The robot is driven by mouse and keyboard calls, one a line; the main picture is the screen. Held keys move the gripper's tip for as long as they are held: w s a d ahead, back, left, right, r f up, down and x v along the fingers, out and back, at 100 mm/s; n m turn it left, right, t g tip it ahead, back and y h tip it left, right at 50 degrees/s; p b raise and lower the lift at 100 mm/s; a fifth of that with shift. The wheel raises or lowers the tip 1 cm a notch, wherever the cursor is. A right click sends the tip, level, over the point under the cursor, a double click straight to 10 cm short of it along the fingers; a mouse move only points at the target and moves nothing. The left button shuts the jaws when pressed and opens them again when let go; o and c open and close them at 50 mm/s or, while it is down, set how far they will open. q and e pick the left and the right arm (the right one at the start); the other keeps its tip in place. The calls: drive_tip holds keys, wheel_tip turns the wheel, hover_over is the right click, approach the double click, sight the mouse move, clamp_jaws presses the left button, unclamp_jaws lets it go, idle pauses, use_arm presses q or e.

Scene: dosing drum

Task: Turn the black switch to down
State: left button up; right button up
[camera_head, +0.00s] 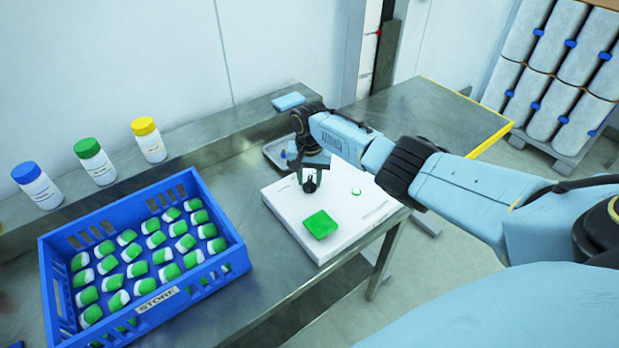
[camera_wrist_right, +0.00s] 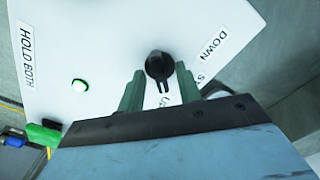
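The black switch (camera_head: 309,185) is a round knob on the white panel (camera_head: 340,228). In the right wrist view the black switch (camera_wrist_right: 159,65) has its narrow end toward a partly hidden label that starts with U. A DOWN label (camera_wrist_right: 215,42) sits to its upper right, with another partly covered label below it. My right gripper (camera_head: 308,176) is at the switch. In the wrist view its two green-grey fingers (camera_wrist_right: 160,82) stand apart, one each side of the knob's lower part, with gaps visible. My left gripper is not in view.
The panel also has a green square button (camera_head: 321,224), a lit green lamp (camera_head: 356,192) and a HOLD BOTH label (camera_wrist_right: 27,55). A blue crate (camera_head: 150,305) of green-and-white containers stands to the left. Three capped bottles (camera_head: 98,165) stand behind it.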

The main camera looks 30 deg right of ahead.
drive_tip(key=shift+c, duration=0.2)
clamp_jaws()
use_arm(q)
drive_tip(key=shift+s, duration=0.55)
use_arm(e)
drive_tip(key=n, duration=0.4)
drive_tip(key=shift+r+p, duration=0.1)
drive_tip(key=shift+p, duration=0.25)
drive_tip(key=n, duration=0.4)
drive_tip(key=shift+n, duration=0.3)
drive_tip(key=n, duration=0.4)
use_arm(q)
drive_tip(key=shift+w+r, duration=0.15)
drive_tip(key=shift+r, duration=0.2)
use_arm(e)
drive_tip(key=n, duration=0.5)
drive_tip(key=shift+w, duration=0.1)
